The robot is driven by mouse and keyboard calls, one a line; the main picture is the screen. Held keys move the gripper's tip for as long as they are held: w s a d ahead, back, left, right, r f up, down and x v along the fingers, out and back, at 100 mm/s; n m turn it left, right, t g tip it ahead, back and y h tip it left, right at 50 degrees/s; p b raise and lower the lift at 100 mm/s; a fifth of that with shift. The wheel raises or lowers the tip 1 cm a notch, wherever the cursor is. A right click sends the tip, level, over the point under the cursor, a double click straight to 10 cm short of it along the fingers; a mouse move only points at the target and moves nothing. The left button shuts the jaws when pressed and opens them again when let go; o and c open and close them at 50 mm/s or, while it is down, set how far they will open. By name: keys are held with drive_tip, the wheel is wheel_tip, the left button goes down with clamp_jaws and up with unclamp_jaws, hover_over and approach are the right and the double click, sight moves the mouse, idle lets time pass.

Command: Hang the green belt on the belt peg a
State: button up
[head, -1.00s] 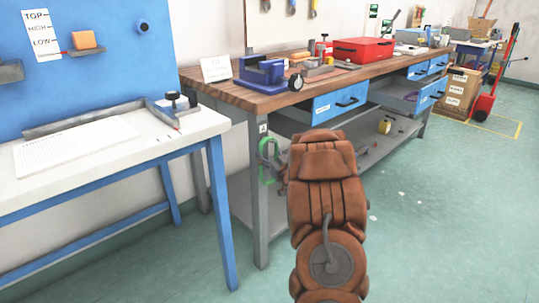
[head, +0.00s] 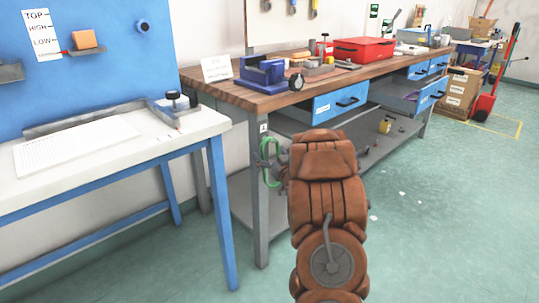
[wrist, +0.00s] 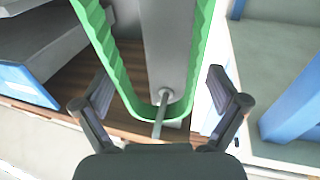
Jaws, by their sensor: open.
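The green belt (head: 265,175) hangs as a loop at the near front leg of the wooden-topped bench. In the wrist view the belt (wrist: 104,45) loops around a thin grey peg (wrist: 160,118) that sticks out from the grey leg. The closed end of the loop lies at the peg, and its two strands run away along the leg. My gripper (wrist: 158,76) is open, with one finger on each side of the belt and peg, apart from the belt. In the head view my arm hides most of the gripper.
A label with a letter (head: 263,128) is on the leg above the belt. The wooden bench top (head: 232,93) overhangs the leg. A white table (head: 120,145) with blue legs stands at the left. The green floor at the right is largely clear.

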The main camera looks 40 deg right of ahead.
drive_tip(key=v, duration=1.1)
drive_tip(key=shift+s, duration=0.45)
drive_tip(key=shift+a, duration=0.2)
drive_tip(key=a+r+g+p, duration=1)
drive_tip(key=a+r+p, duration=0.1)
drive_tip(key=r+p, duration=0.45)
drive_tip(key=s+a+r+n+g+y+p, duration=0.1)
drive_tip(key=s+a+r+g+p, duration=0.4)
drive_tip(key=s+a, duration=0.9)
drive_tip(key=s+a+r+n+g+y+p, duration=0.2)
drive_tip(key=s+a+r+g+y+p, duration=0.2)
drive_tip(key=s+a+r+p, duration=0.6)
drive_tip(key=s+a+r, duration=0.1)
drive_tip(key=s+a, duration=0.4)
drive_tip(key=shift+s+a+g, duration=0.2)
drive_tip(key=shift+a+g, duration=0.05)
drive_tip(key=shift+g, duration=0.15)
